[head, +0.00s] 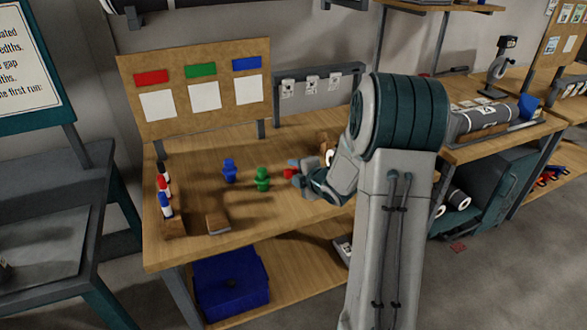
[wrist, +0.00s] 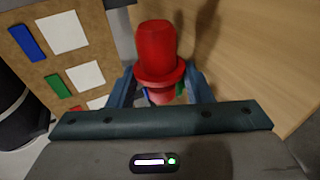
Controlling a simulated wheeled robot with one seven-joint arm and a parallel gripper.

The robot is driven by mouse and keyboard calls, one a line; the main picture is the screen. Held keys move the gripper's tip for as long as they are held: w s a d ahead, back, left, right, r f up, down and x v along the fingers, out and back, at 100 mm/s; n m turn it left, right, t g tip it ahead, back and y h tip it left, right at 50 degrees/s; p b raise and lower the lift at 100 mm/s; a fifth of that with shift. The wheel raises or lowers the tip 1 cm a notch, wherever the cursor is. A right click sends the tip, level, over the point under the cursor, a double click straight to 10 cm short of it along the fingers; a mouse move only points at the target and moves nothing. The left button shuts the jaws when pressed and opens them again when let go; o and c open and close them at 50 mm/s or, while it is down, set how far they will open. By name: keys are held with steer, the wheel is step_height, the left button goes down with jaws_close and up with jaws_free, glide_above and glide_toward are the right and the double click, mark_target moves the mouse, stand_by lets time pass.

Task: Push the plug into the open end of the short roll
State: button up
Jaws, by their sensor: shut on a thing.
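A red plug (wrist: 158,55) with a wide flange stands between the two fingers of my gripper (wrist: 158,92) in the wrist view. My gripper is shut on it. In the head view my gripper (head: 299,176) is over the right part of the wooden bench, and only a small red bit of the plug (head: 289,174) shows at its tip. A pale round end (head: 329,157), possibly of the short roll, shows just behind my gripper. My arm hides most of it, so its opening cannot be made out.
A blue plug (head: 229,171) and a green plug (head: 262,179) stand on the bench (head: 270,215). A board with coloured cards (head: 195,90) stands behind. A long grey roll (head: 485,120) lies on the right bench.

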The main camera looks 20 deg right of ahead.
steer(key=shift+s+d, duration=0.15)
steer(key=shift+d, duration=0.2)
steer(key=shift+d+p, duration=0.75)
steer(key=shift+d, duration=1.95)
steer(key=shift+b, duration=0.75)
steer(key=shift+d+p, duration=0.85)
steer(key=shift+d, duration=1.75)
steer(key=o, duration=1.1)
